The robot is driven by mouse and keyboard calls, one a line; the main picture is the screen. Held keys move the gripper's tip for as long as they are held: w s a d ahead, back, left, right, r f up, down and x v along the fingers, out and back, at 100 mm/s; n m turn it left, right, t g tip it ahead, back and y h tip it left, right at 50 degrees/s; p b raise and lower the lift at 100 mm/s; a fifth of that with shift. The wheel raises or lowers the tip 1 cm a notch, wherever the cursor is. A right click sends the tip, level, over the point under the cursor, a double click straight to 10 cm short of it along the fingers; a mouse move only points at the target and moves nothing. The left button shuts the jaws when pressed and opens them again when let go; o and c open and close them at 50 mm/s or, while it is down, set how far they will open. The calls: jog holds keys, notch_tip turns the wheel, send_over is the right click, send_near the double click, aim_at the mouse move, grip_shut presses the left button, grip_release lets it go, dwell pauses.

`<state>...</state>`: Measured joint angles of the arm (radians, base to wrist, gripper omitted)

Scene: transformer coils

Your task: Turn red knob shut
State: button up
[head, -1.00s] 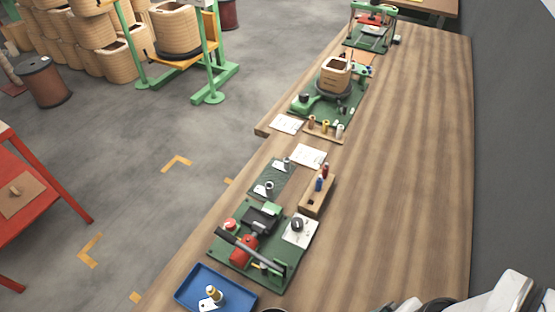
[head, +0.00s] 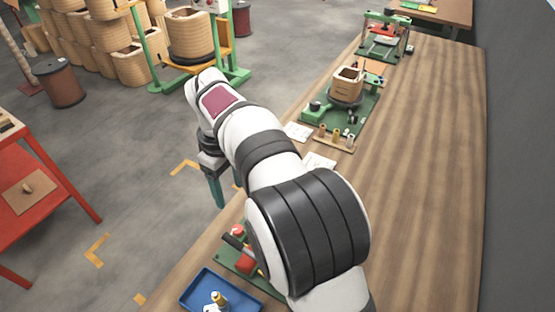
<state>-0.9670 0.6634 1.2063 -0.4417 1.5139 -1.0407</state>
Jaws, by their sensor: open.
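A small round red knob (head: 238,230) sits at the far left of the green fixture board (head: 228,262) on the bench. A larger red part (head: 244,265) and a dark lever lie nearer on the same board. My gripper (head: 228,194) hangs from my arm, pointing down beyond the red knob and near the bench's left edge. Its teal fingers are open, with nothing seen between them; one finger is partly hidden by my arm. My arm covers most of the board, including its right side.
A blue tray (head: 192,297) with a brass-coloured piece stands at the front of the bench. Farther back are a coil on a green fixture (head: 312,117) and a small wooden rack (head: 336,144). The bench's right side (head: 425,190) is clear.

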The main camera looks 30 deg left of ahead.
aim_at(238, 229)
notch_tip(238, 229, down, 16)
jog(key=shift+r, duration=0.2)
jog(key=shift+c, duration=0.2)
grip_shut()
